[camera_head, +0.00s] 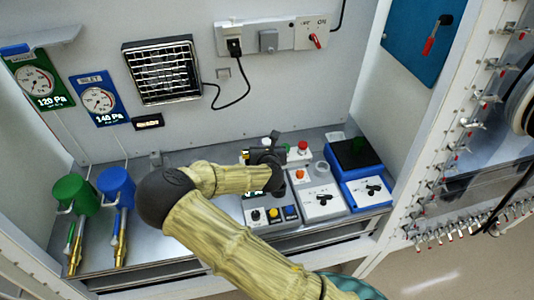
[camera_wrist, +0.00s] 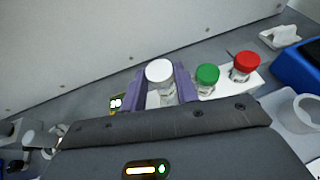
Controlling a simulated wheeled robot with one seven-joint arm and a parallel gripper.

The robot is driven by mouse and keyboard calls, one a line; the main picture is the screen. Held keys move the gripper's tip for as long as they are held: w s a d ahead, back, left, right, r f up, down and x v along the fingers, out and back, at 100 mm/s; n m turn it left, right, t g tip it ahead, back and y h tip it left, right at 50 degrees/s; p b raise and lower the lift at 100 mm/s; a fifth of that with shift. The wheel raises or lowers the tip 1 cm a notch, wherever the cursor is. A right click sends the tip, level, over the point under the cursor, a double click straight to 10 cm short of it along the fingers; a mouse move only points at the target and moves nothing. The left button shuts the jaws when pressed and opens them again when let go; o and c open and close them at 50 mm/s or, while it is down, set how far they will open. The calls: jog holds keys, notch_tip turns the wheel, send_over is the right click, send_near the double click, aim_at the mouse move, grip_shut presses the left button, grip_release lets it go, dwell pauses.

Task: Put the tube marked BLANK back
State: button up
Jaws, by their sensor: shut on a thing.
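My gripper (camera_wrist: 163,84) is shut on a white-capped tube (camera_wrist: 160,72), with one purple finger on each side of it. Any marking on this tube cannot be read. Its lower end is hidden by the gripper, so I cannot tell whether it is seated or raised. A green-capped tube (camera_wrist: 207,76) and a red-capped tube (camera_wrist: 246,64) stand in a white rack (camera_wrist: 251,84) just right of the gripper. In the head view, my gripper (camera_head: 264,157) is over the back of the bench, with the red cap (camera_head: 302,146) to its right.
White devices (camera_head: 322,201) and a blue box with a black top (camera_head: 354,154) stand to the right. A control box (camera_head: 271,214) sits in front of the gripper. Green (camera_head: 74,192) and blue (camera_head: 116,186) canisters stand at the left. The bench between is mostly clear.

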jog(key=shift+f+p, duration=0.4)
jog(key=shift+f, duration=1.65)
jog(key=shift+f, duration=0.15)
jog(key=o, duration=0.7)
jog(key=shift+o, duration=0.2)
